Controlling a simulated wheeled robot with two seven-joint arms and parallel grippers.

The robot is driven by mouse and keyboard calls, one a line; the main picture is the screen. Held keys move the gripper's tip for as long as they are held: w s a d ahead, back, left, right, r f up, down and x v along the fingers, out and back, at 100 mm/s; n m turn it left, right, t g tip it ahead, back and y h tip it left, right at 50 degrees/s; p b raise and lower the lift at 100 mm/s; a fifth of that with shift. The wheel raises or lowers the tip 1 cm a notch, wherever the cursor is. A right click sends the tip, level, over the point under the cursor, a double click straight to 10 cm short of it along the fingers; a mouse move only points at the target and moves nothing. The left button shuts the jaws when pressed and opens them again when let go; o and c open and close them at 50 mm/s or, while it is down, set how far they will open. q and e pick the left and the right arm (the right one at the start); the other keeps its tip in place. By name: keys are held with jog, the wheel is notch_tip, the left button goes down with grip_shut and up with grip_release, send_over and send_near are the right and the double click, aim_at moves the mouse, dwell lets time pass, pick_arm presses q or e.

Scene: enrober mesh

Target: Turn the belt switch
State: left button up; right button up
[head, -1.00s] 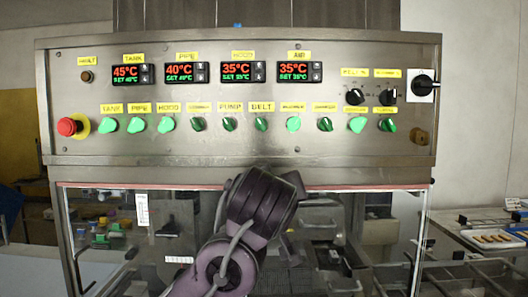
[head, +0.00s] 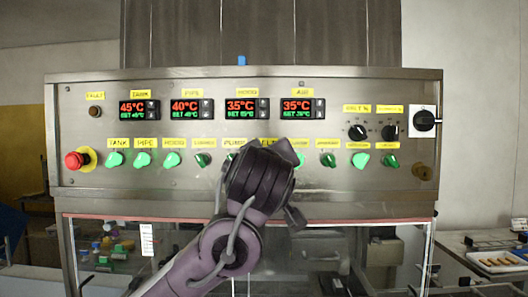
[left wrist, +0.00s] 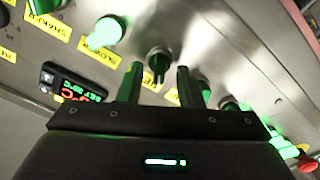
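The belt switch is hidden behind my left gripper (head: 262,180) in the head view, with the edge of its label (head: 267,143) partly covered. In the left wrist view, a dark round knob, which by its place in the row looks like the belt switch (left wrist: 158,58), sits between the fingertips of my left gripper (left wrist: 160,76). The fingers are apart, one on each side of it. I cannot tell whether they touch it. My right gripper is not in view.
A lit green knob (left wrist: 107,32) is close beside the fingers, with the pump-side knob partly behind one finger. A red emergency stop (head: 76,160) is at the panel's left. Temperature displays (head: 240,109) are above the switch row. A glass-fronted hood is below.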

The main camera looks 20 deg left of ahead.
pick_arm(q)
jog(key=shift+w, duration=0.2)
grip_shut()
jog(key=m+b, duration=0.4)
jog(key=m, duration=0.7)
jog(key=shift+d+m, duration=0.1)
jog(key=shift+m, duration=0.3)
dwell(0.5)
